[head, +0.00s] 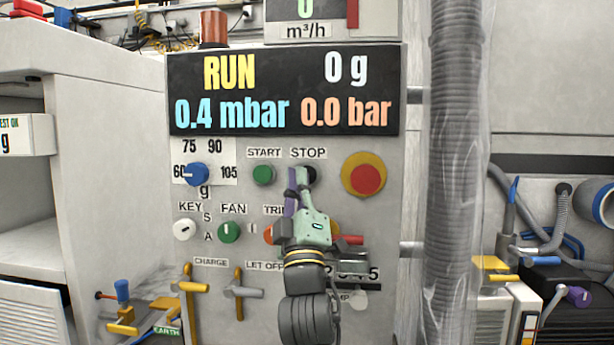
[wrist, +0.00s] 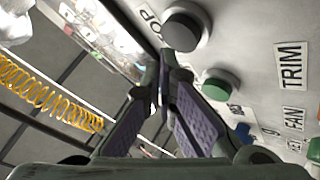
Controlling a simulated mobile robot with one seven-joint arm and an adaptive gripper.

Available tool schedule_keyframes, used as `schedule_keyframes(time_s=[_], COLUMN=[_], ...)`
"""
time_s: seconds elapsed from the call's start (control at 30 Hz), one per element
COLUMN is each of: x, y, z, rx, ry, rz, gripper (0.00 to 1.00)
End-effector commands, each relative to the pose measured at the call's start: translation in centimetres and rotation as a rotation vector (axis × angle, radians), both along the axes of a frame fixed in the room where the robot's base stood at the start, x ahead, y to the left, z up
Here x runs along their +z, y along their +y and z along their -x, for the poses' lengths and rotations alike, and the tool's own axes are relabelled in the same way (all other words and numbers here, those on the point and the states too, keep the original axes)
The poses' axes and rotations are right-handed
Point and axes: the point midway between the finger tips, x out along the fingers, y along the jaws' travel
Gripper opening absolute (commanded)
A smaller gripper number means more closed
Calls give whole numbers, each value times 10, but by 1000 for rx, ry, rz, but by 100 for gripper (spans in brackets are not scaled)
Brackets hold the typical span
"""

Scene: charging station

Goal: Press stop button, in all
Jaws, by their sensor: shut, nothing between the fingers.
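The stop button (head: 311,172) is a dark round button under the STOP label (head: 308,153) on the grey panel. My gripper's fingers partly cover it in the head view. In the wrist view the dark button (wrist: 182,31) stands out from the panel beside a partly seen label ending in OP. My gripper (head: 296,174) points up the panel, its fingertips at the button's left and lower side. In the wrist view my gripper's fingertips (wrist: 168,62) are together, empty, and just below the button. I cannot tell whether they touch it.
The green START button (head: 263,174) is left of STOP, and a red emergency knob on yellow (head: 364,176) is right. The display (head: 284,90) reads RUN, 0 g, 0.4 mbar, 0.0 bar. Yellow levers (head: 239,292) stick out lower down. A ribbed hose (head: 455,170) runs along the right side.

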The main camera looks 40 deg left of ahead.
Motion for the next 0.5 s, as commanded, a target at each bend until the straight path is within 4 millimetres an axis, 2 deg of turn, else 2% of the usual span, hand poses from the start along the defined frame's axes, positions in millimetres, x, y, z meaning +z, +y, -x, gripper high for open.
schedule_keyframes(time_s=[0.5], x=[0], y=[3], z=[-5], rx=[-1], ry=[-1], rz=[1], gripper=[0])
